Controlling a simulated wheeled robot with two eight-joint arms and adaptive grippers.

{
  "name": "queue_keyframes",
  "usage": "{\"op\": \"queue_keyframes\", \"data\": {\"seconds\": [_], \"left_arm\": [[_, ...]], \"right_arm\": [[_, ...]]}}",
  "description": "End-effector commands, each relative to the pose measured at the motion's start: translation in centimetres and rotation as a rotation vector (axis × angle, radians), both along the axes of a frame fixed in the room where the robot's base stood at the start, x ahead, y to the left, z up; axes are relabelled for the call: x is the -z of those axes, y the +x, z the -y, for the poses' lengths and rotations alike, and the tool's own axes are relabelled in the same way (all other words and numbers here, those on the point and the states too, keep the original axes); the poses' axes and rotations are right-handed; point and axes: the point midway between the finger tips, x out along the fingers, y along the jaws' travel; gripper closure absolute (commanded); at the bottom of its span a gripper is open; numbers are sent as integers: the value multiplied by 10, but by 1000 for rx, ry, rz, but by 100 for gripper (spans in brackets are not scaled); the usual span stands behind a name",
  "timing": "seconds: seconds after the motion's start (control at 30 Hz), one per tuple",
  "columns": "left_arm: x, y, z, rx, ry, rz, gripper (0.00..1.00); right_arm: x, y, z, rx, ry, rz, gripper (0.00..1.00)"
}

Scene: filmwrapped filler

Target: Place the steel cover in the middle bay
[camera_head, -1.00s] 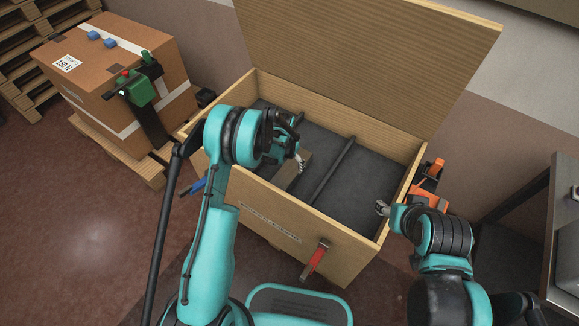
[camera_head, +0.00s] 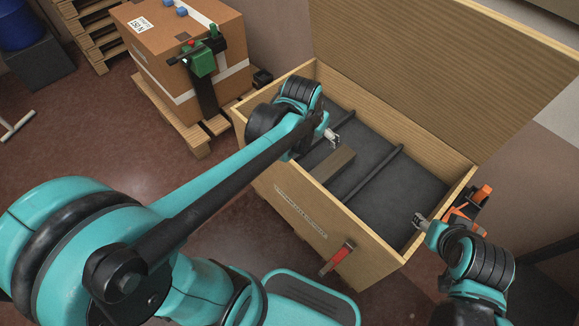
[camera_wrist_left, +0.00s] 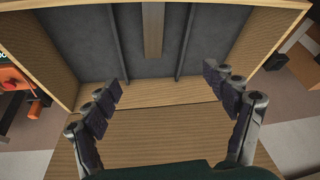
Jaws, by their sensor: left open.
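The open wooden crate (camera_head: 292,192) has a dark floor split into three bays by two dark dividers (camera_head: 372,173). A brown bar-like block (camera_head: 334,163) lies in the middle bay; it also shows in the left wrist view (camera_wrist_left: 153,28). I cannot pick out anything that is clearly a steel cover. My left gripper (camera_head: 332,137) is over the left part of the crate, near the block but apart from it. In the left wrist view its fingers (camera_wrist_left: 167,85) are wide apart with nothing between them. My right gripper (camera_head: 420,221) is by the crate's right wall; its jaws are too small to read.
The crate's raised lid (camera_head: 430,65) stands at the back. A cardboard box (camera_head: 180,50) on a pallet, with a green tool (camera_head: 203,62), stands to the left. An orange tool (camera_head: 468,205) is at the crate's right side, and a red latch (camera_head: 338,258) on its front. The right bay is clear.

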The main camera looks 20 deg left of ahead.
Motion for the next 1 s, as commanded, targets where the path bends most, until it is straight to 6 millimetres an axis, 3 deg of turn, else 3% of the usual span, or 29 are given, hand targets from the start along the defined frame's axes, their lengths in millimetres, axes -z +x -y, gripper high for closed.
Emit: {"op": "queue_keyframes", "data": {"seconds": [0.03, 0.2, 0.4, 0.6, 1.0], "left_arm": [[-8, -21, -2, -16, -4, 21, 15], [-23, -79, -8, -73, -24, 103, 15], [-20, -125, -13, -123, -44, 173, 15], [-15, -139, -14, -141, -52, 200, 15], [-15, -139, -14, -141, -53, 201, 15]], "right_arm": [[0, 0, 0, 0, 0, 0, 51], [0, 0, 0, 0, 0, 0, 51], [0, 0, 0, 0, 0, 0, 51], [0, 0, 0, 0, 0, 0, 51], [0, 0, 0, 0, 0, 0, 51]]}}
